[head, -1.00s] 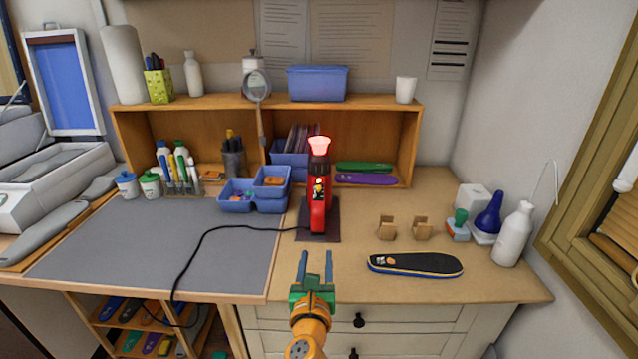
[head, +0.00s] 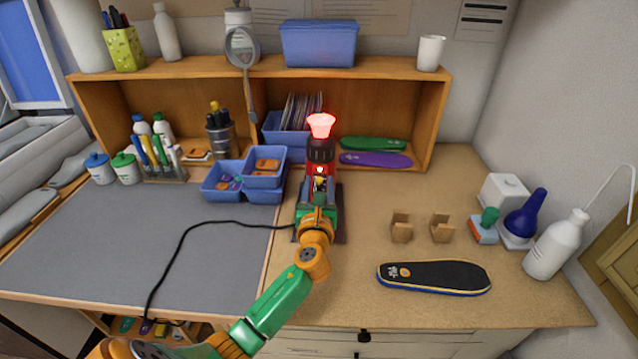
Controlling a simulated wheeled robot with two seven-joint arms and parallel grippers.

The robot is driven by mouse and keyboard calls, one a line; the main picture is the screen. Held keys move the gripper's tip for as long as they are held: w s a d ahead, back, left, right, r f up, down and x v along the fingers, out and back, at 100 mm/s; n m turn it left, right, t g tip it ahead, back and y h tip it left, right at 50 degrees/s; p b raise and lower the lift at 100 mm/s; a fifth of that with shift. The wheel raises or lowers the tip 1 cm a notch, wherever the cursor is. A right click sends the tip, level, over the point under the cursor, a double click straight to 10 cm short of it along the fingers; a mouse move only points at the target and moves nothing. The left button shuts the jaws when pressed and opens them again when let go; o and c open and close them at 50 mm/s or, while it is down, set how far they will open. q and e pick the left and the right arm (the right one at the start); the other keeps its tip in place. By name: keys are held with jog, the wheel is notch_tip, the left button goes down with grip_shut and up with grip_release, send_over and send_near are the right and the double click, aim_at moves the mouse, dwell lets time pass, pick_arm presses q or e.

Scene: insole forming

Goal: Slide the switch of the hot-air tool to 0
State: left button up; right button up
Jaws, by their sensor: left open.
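The red and black hot-air tool (head: 321,152) stands upright on a dark mat (head: 339,229) in the middle of the bench, its nozzle (head: 320,125) glowing red at the top. My left gripper (head: 319,190) is in front of the tool's body, with its open fingers pointing at it. The gripper hides the tool's lower body, and the switch cannot be made out. I cannot tell whether the fingers touch the tool. My right gripper is not in view.
Blue bins (head: 245,182) stand close at the left of the tool. The black cord (head: 185,240) runs over the grey mat (head: 110,245). Two small brown holders (head: 402,228) and a black insole (head: 434,277) lie at the right. A wooden shelf (head: 437,110) stands behind.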

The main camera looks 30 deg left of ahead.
pick_arm(q)
jog(key=shift+w+a+f, duration=0.2)
jog(key=shift+w, duration=0.2)
jog(key=shift+s+d+r, duration=0.1)
jog(key=shift+s+r, duration=0.05)
grip_shut()
dwell(0.9)
